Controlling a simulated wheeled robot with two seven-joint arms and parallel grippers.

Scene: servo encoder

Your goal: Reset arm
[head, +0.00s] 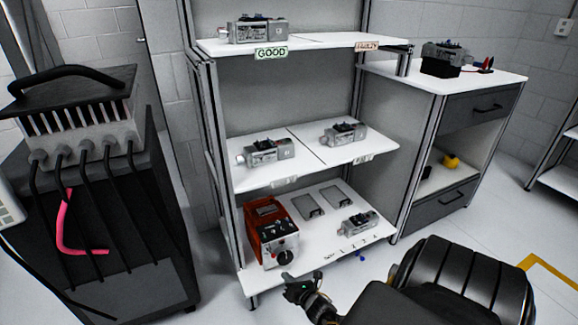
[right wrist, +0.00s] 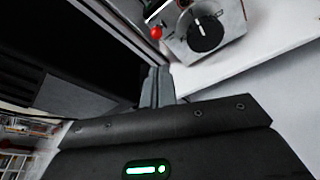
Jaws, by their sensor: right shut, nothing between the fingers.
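My right arm comes in from the bottom right of the head view. Its gripper (head: 289,279), small and dark with a green light, is in front of the shelf rack's lowest shelf (head: 310,258), just below the orange-and-grey control box (head: 264,213). The gripper is shut and holds nothing. The right wrist view shows the control box's black dial (right wrist: 206,32) and a red knob (right wrist: 156,32) at the top. The dark gripper housing with its green light fills the bottom there. My left gripper is not in view.
Grey servo units stand on the top shelf (head: 328,41), the middle shelf (head: 303,157) and the lowest shelf. A GOOD label (head: 271,53) marks the top shelf. A cabled black cabinet (head: 120,225) stands left. A drawer workbench (head: 455,80) stands right. Floor is open at lower right.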

